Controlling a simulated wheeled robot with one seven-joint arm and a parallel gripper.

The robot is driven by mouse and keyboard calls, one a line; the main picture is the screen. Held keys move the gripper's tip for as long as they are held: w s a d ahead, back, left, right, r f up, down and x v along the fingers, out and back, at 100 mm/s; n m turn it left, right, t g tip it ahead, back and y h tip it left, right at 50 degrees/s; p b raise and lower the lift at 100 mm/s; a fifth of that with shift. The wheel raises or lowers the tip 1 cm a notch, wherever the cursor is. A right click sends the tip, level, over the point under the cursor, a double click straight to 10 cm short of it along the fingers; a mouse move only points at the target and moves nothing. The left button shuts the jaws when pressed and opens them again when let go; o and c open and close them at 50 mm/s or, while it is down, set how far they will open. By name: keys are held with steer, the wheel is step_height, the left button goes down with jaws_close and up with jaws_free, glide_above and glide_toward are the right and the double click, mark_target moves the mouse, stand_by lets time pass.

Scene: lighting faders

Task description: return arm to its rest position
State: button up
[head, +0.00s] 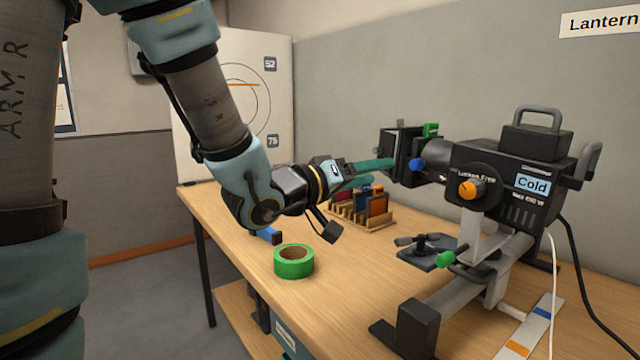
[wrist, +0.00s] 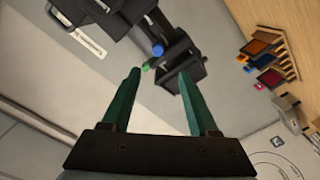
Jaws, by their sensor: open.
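My gripper (head: 372,172) is at the end of my arm, which reaches in from the upper left over the wooden table (head: 350,265). Its green fingers point right, toward the front of the black lantern (head: 510,165). In the wrist view my gripper (wrist: 161,95) has its two fingers well apart, with nothing between them. Beyond the fingertips are the lantern's dark front parts (wrist: 183,60) with a blue knob (wrist: 157,50). I cannot tell from these views whether a finger touches the lantern.
A rack (head: 362,215) of colored filters stands behind and below my gripper. A green tape roll (head: 294,262) lies near the table's left edge. A dark clamp-like piece (head: 427,250) lies by the lantern stand. A white board (head: 200,130) stands behind my arm.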

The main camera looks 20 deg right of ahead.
steer(key=w+a+f+n+t+y, duration=0.2)
steer(key=w+a+f+y, duration=0.4)
steer(key=a, duration=0.3)
steer(key=w+a+f+n+t+y, duration=0.2)
steer(key=w+a+f+y, duration=0.35)
steer(key=a, duration=0.35)
steer(key=s+a+f+n+g+y, duration=0.1)
steer(key=s+a+f+g+y, duration=0.1)
steer(key=a, duration=0.7)
steer(key=s+a+f+g+y, duration=0.3)
steer(key=s+a+f+g, duration=0.2)
steer(key=a, duration=0.5)
steer(key=s+f, duration=0.2)
steer(key=s, duration=0.1)
steer(key=shift+a+n+y, duration=0.25)
steer(key=shift+n+y, duration=0.1)
steer(key=shift+n, duration=0.05)
stand_by(1.0)
